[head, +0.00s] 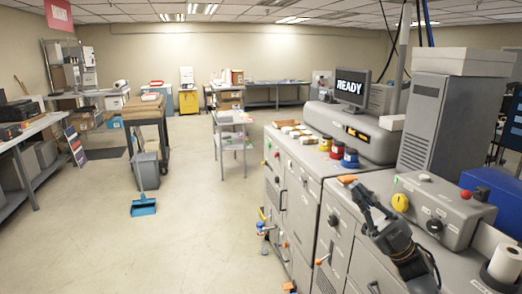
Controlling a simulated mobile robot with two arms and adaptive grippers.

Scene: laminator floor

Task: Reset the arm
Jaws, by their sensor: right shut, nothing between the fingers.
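My right arm comes up from the bottom right. Its dark gripper (364,203) is over the top of the grey machine (305,190), with its fingers pointing up and to the left. The gripper is shut with nothing held in it. A small orange piece (347,179) shows just beyond the fingertips; whether they touch it cannot be told. My left gripper is not in view.
A monitor (353,87) reading "READY" stands on the machine. Several coloured jars (337,149) sit near its front edge. A control box (430,207) and a paper roll (505,262) are right of my gripper. Open floor (190,230) lies left, with a blue dustpan (143,207).

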